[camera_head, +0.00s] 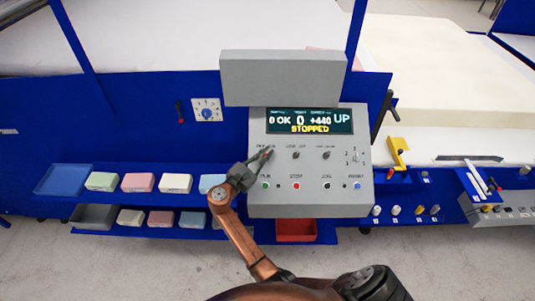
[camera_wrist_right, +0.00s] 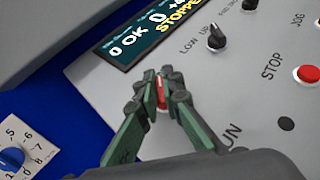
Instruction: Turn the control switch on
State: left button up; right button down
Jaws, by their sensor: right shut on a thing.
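The grey control panel (camera_head: 310,190) stands in the middle of the head view, with a lit display (camera_head: 310,120) that reads "STOPPED". My right gripper (camera_head: 264,156) is at the panel's upper-left switch. In the right wrist view my right gripper (camera_wrist_right: 161,82) is shut on a small red switch handle (camera_wrist_right: 161,96); its fingers stand on both sides of it. This is the control switch, and its base and label are mostly hidden by the fingers. My left gripper is not in view.
Black knobs (camera_head: 296,155) sit right of the gripped switch. A row of buttons, including a red STOP button (camera_head: 296,186), lies below. A blue dial (camera_head: 207,110) is on the blue wall to the left. Shelves with foam blocks (camera_head: 139,182) stand at left.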

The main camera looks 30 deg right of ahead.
jog(key=c, duration=2.1)
grip_release()
jog(key=shift+s+d+f, duration=0.1)
jog(key=shift+s+f, duration=0.1)
jog(key=shift+f, duration=0.2)
jog(key=shift+w, duration=0.25)
jog(key=shift+r, duration=0.65)
notch_tip(320, 180, up, 9)
jog(key=shift+f, duration=0.15)
